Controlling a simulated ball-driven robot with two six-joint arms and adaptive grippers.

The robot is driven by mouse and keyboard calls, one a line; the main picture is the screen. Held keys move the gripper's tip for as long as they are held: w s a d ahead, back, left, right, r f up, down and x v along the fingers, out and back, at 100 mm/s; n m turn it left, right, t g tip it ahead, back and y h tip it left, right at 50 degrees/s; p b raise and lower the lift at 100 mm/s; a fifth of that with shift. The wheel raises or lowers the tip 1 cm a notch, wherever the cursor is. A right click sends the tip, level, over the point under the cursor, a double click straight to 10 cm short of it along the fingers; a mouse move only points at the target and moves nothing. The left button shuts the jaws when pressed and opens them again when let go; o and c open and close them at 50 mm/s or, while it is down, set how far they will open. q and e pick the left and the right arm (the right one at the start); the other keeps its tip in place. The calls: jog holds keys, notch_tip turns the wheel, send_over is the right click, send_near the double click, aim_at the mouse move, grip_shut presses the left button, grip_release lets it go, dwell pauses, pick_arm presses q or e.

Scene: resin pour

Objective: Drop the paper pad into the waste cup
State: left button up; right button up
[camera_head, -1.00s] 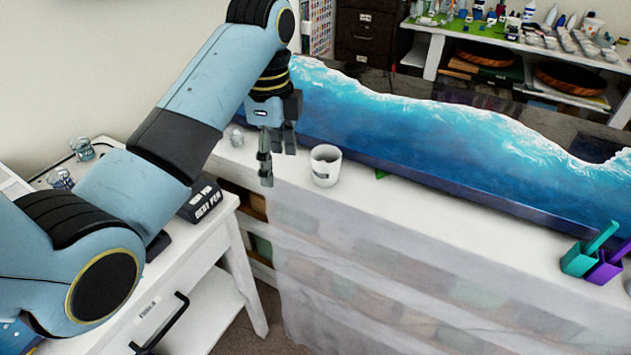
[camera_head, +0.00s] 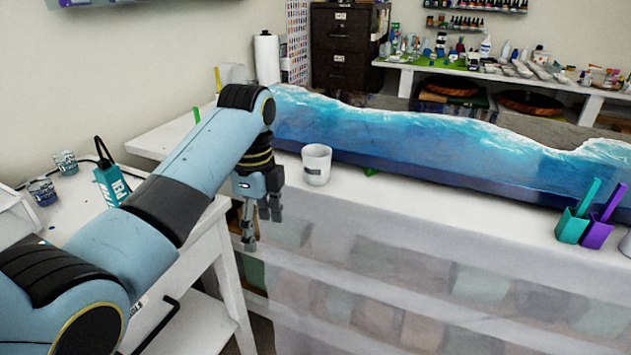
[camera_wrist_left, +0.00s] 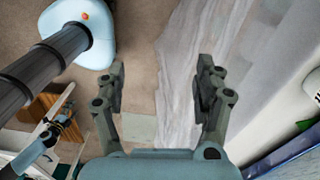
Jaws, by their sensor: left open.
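The waste cup (camera_head: 316,165) is a white cup with a small grey label, upright on the white bench beside the blue wave panel. Its inside is hardly visible. My left gripper (camera_head: 257,226) is to the left of the cup and lower, in front of the bench edge, fingers pointing down. In the left wrist view its fingers (camera_wrist_left: 162,80) are spread, with nothing between them and the floor and plastic sheet below. I cannot make out the paper pad in any view.
The blue wave panel (camera_head: 420,150) lies along the bench behind the cup. Teal (camera_head: 573,224) and purple (camera_head: 598,232) holders stand at the right. A translucent sheet (camera_head: 400,270) hangs from the bench front. A white side table (camera_head: 85,215) stands left, under my arm.

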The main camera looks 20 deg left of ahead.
pick_arm(q)
notch_tip(320, 180, down, 11)
jog(key=w+m+b, duration=0.1)
jog(key=m+b, duration=0.1)
jog(key=b, duration=0.4)
jog(key=shift+w+f, duration=0.15)
jog(key=shift+w, duration=0.15)
jog(key=s+a+f+n+g+b, duration=0.15)
jog(key=s+f+n, duration=0.25)
jog(key=s+f, duration=1.15)
jog(key=s+a+f+n+b, duration=0.15)
jog(key=s+f+n, duration=0.25)
jog(key=s+f, duration=1.15)
jog(key=s+a+f+n+g+b, duration=0.1)
jog(key=s+f+n+b, duration=0.55)
jog(key=s, duration=1.55)
jog(key=w+f+n+t+p, duration=0.1)
jog(key=w+n+p, duration=0.1)
jog(key=w+f+n+t+p, duration=0.2)
jog(key=shift+a+f+n+t+y, duration=0.15)
jog(key=shift+f+n+t+y, duration=0.1)
jog(key=shift+y, duration=0.15)
jog(key=shift+w, duration=0.1)
